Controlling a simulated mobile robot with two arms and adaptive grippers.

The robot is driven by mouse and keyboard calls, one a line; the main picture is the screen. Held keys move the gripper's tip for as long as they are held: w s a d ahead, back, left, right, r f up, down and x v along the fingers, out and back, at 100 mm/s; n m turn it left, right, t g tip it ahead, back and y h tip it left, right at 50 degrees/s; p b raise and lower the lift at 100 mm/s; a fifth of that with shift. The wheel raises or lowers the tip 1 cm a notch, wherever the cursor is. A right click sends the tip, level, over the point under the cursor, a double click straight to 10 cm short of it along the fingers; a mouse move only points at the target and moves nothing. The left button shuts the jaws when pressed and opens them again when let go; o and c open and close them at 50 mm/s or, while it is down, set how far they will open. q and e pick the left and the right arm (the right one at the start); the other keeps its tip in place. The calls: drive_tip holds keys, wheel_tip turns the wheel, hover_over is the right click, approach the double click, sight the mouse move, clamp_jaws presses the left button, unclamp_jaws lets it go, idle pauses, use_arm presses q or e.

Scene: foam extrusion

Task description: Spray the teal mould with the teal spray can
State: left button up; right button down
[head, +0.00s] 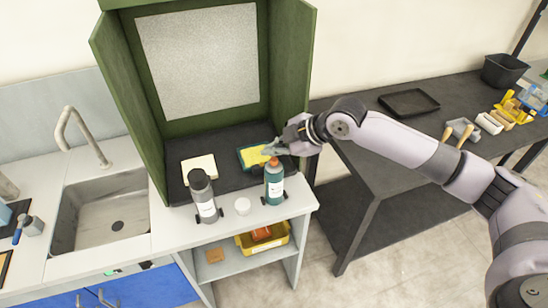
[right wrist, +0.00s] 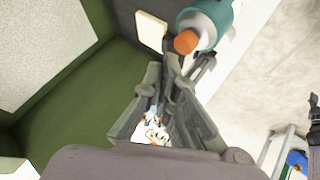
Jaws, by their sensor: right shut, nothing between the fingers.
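The teal mould (head: 243,157) lies on the dark floor of the green booth, with yellow inside it. The teal spray can (head: 274,188) stands upright at the booth's front edge, between dark holder pieces. Its orange top also shows in the right wrist view, where the can's teal body (right wrist: 219,12) is at the top. My right gripper (head: 270,150) reaches in from the right, over the right part of the mould and just behind the can. It is shut and empty, and it hides part of the mould. My left gripper is in neither view.
A cream block (head: 199,170) lies left of the mould. The booth's green walls (head: 288,65) enclose the back and sides. A sink (head: 100,215) is at left.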

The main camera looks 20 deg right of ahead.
sight(273, 161)
drive_tip(key=shift+r+p, duration=2.55)
drive_tip(key=shift+r, duration=0.05)
drive_tip(key=shift+f, duration=0.1)
